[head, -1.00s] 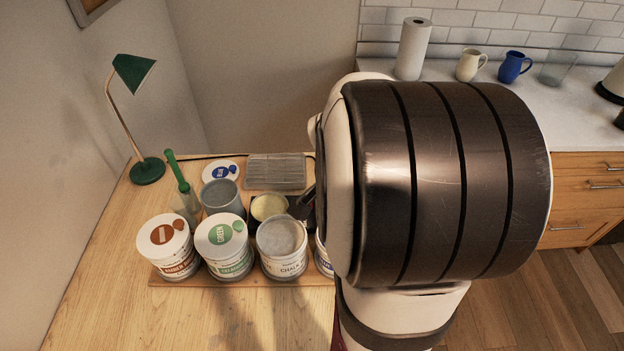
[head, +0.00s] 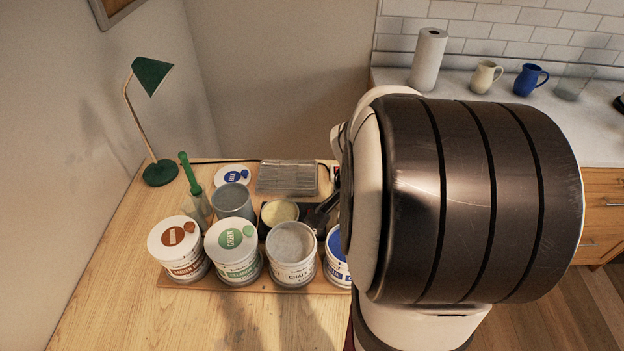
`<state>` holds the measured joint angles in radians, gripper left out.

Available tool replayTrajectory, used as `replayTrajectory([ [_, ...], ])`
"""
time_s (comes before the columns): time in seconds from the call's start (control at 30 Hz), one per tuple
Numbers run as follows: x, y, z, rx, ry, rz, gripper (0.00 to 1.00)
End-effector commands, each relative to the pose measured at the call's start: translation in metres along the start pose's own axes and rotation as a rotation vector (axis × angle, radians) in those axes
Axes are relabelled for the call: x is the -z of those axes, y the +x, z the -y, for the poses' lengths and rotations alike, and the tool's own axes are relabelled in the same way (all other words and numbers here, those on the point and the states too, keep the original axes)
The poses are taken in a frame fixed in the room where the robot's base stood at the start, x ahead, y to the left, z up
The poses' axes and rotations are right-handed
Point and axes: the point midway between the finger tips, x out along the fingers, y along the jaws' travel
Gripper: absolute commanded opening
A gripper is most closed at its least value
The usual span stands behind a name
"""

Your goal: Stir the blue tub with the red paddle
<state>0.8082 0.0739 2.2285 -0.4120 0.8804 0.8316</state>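The blue tub (head: 337,268) stands at the right end of the row of tubs, open, with blue content showing. My arm hides its right part. A white lid with a blue mark (head: 233,175) lies at the back of the table. A dark part that looks like my gripper (head: 322,211) shows at the left edge of my arm, behind the chalk and blue tubs. Its fingers are mostly hidden, so I cannot tell whether it is open or holds anything. I cannot make out the red paddle.
Brown-labelled (head: 179,250), green-labelled (head: 233,252) and chalk (head: 291,256) tubs stand in a row on a board (head: 215,285). Behind are a grey container (head: 233,201), a yellow-filled pot (head: 279,211), a green-handled tool (head: 189,174), a grey tray (head: 287,178) and a lamp (head: 153,75). The front table is clear.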

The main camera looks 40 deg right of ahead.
Motion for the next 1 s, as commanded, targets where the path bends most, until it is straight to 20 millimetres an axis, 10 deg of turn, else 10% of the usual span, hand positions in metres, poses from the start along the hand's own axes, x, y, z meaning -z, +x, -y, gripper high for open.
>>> replayTrajectory([
  [0.3,0.031,0.005,0.021,0.001,-0.002,0.000,0.00],
  [0.53,0.009,0.001,0.041,0.001,-0.003,0.001,0.00],
  [0.77,-0.011,-0.002,0.018,0.001,0.001,0.000,0.00],
  [1.0,0.011,0.002,-0.003,0.000,0.003,0.000,0.00],
])
